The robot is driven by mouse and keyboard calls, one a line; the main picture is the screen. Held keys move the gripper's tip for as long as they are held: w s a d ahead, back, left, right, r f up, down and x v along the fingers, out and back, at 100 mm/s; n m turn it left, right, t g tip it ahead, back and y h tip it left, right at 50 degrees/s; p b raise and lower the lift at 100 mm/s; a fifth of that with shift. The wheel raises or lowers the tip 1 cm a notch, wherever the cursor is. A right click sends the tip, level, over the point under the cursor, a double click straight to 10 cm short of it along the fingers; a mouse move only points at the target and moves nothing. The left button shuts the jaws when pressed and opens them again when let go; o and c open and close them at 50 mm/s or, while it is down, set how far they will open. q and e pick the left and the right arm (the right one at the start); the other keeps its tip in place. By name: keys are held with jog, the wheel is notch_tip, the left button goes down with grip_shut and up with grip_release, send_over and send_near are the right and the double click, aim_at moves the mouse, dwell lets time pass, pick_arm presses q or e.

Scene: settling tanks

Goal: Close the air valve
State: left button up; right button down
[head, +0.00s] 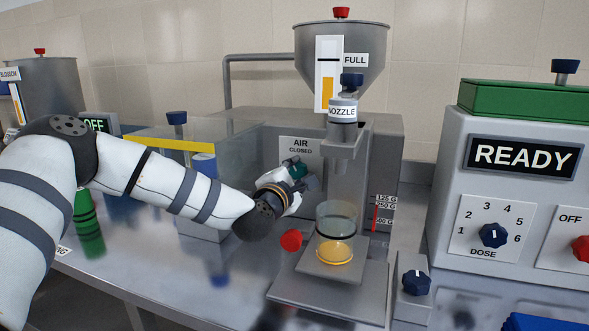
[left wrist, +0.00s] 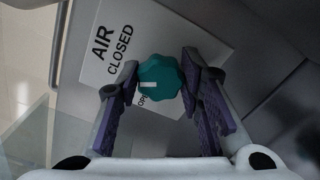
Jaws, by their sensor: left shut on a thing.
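The air valve is a teal scalloped knob (head: 299,169) on the front of the grey machine, under a plate (head: 301,148) reading AIR and CLOSED. My left gripper (head: 293,177) reaches it from the left and is shut on the knob. In the left wrist view the knob (left wrist: 160,80) sits between the two purple-padded fingertips (left wrist: 158,84). A white mark on the knob points to the picture's left, close to a partly hidden word starting "OP" on the plate (left wrist: 118,40). My right gripper is not in view.
A glass jar (head: 337,218) with yellow contents stands below the nozzle (head: 342,112), right of my gripper. A red knob (head: 291,240) and a dark blue knob (head: 416,283) are nearby. A clear panel with a yellow edge (head: 168,144) stands behind my forearm. A READY control box (head: 455,190) is right.

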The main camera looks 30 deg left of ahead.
pick_arm(q)
jog(key=m+p, duration=0.1)
jog(key=m, duration=0.2)
jog(key=shift+r, duration=0.15)
jog(key=shift+m, duration=1.3)
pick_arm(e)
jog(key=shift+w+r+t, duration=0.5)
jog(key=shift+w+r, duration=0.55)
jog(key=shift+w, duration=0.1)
pick_arm(q)
jog(key=shift+f, duration=0.25)
jog(key=o, duration=1.2)
jog(key=shift+c, duration=0.2)
jog(key=shift+r, duration=0.1)
